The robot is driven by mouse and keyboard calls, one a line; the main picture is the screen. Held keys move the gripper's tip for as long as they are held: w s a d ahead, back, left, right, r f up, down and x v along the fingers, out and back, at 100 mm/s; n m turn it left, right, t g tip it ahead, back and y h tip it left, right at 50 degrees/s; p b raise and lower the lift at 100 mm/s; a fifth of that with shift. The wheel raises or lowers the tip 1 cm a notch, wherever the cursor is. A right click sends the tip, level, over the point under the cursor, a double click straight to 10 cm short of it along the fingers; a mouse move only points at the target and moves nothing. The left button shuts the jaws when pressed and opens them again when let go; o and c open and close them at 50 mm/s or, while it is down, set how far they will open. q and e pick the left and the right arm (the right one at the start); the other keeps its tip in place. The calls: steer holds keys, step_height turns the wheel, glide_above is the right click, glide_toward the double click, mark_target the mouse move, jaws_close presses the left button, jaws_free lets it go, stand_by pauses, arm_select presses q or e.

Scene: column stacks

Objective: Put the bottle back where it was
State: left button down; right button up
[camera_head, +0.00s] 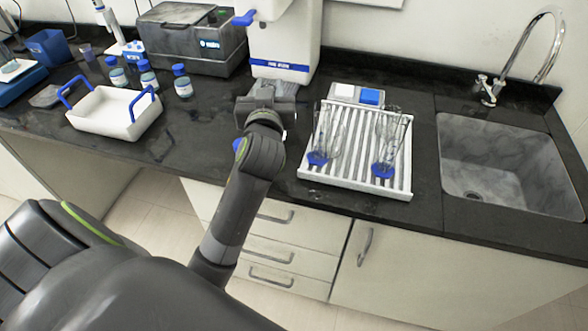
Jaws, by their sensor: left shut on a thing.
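Three small bottles with blue caps and blue-and-white labels stand upright on the dark counter at the left: a left one (117,74), a middle one (148,77) and a right one (183,84). My left gripper (268,92) is at the front of a white machine with a blue band (280,66), to the right of the bottles. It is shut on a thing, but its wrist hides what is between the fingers. I cannot tell whether that is a bottle. My right gripper is not in view.
A white tray with blue handles (100,122) lies in front of the bottles. A grey device (178,45) stands behind them. A white rack (345,178) with glassware is right of my gripper, then the sink (500,150).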

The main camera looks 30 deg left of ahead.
arm_select(q)
step_height(320, 180, down, 6)
steer(key=shift+s+a+r, duration=0.1)
steer(key=shift+r, duration=0.15)
step_height(320, 180, down, 4)
steer(key=shift+r, duration=0.1)
steer(key=shift+f, duration=0.25)
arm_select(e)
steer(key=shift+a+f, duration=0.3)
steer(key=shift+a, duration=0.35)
arm_select(q)
steer(key=shift+f+b, duration=0.15)
steer(key=shift+b, duration=0.15)
steer(key=c, duration=1.5)
jaws_free()
steer(key=shift+f, duration=0.1)
steer(key=shift+c, duration=0.2)
steer(key=o, duration=0.4)
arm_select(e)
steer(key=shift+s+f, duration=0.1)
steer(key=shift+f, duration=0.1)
arm_select(q)
steer(key=shift+o, duration=0.2)
